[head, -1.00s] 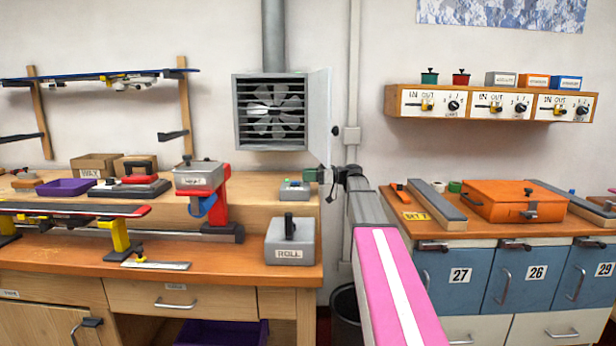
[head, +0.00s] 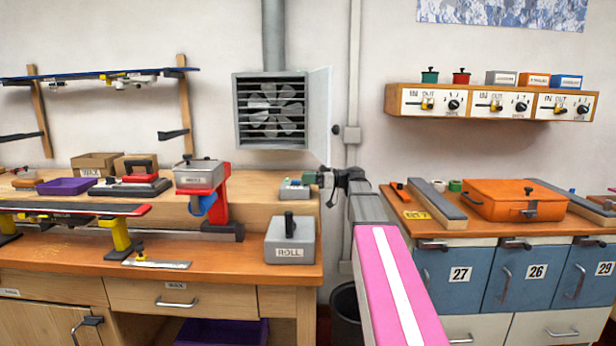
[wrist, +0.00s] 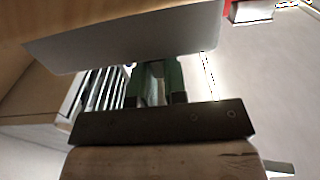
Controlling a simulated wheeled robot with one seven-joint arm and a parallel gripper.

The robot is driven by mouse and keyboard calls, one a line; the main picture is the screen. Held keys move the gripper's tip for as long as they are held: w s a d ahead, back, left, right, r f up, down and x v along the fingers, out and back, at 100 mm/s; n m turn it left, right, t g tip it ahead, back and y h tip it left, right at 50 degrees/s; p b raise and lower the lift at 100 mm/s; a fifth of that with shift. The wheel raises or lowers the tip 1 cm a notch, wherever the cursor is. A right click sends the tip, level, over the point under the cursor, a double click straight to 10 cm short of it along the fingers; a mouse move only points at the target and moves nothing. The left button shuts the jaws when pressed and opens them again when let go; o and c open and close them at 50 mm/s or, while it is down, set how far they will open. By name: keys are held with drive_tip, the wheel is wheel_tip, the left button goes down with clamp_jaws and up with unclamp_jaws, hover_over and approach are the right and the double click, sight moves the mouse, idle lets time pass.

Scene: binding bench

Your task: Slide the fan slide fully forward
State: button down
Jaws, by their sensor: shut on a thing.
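The fan slide appears to belong to the small grey box (head: 294,188) on the raised shelf of the left bench in the head view. My gripper (head: 310,178), with green fingertips, is at that box's right rear side. In the wrist view my gripper's green fingers (wrist: 155,84) are close together around a small pale piece, which looks like the slide's handle. The slide's track and its exact position along it are hidden or too small to read. The fan (head: 272,112) sits behind slats in a grey housing on the wall above.
The housing's open door (head: 319,115) hangs just above my gripper. A grey box marked ROLL (head: 290,245) stands in front. A red press (head: 212,195) is to the left. The wall pipe (head: 354,80) runs behind my arm. A pale slab (wrist: 130,42) crosses the wrist view close above my fingers.

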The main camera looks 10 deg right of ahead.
drive_tip(key=shift+s, duration=0.35)
drive_tip(key=c, duration=1.2)
unclamp_jaws()
drive_tip(key=shift+s, duration=0.1)
drive_tip(key=shift+o, duration=0.2)
drive_tip(key=shift+d, duration=0.5)
drive_tip(key=s+d, duration=0.2)
drive_tip(key=d, duration=0.7)
drive_tip(key=shift+d, duration=0.3)
